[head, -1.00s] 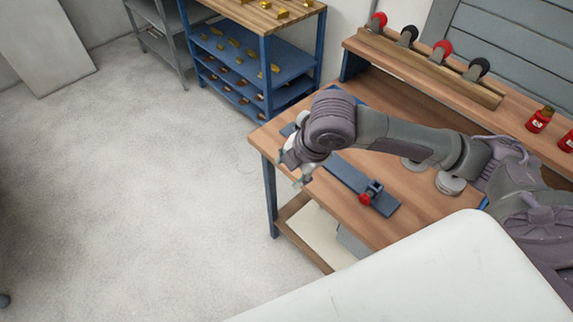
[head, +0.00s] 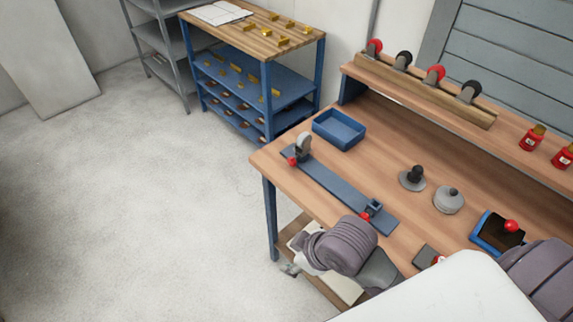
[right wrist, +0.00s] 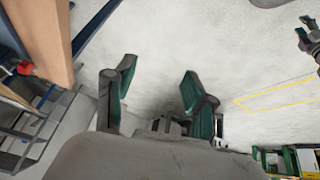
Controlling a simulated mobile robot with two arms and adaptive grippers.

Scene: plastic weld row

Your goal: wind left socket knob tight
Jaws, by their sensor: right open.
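A blue fixture bar (head: 335,185) lies along the front of the workbench. At its left end, the left socket holds a grey upright piece (head: 304,146), with the red left knob (head: 292,161) on its front side. The right socket (head: 375,206) at the other end looks empty and has its own red knob (head: 365,216). My right gripper (head: 289,269) is off the bench's front edge, below and apart from the left knob. In the right wrist view its green-padded fingers (right wrist: 155,95) are spread and empty above the floor. A gripper, apparently my left (right wrist: 308,42), shows partly at the upper right.
A blue tray (head: 339,130) stands behind the left socket. A dark knobbed part (head: 413,178), a grey round part (head: 449,200) and a blue box with a red ball (head: 497,232) stand on the right. Casters line the rear shelf (head: 425,93).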

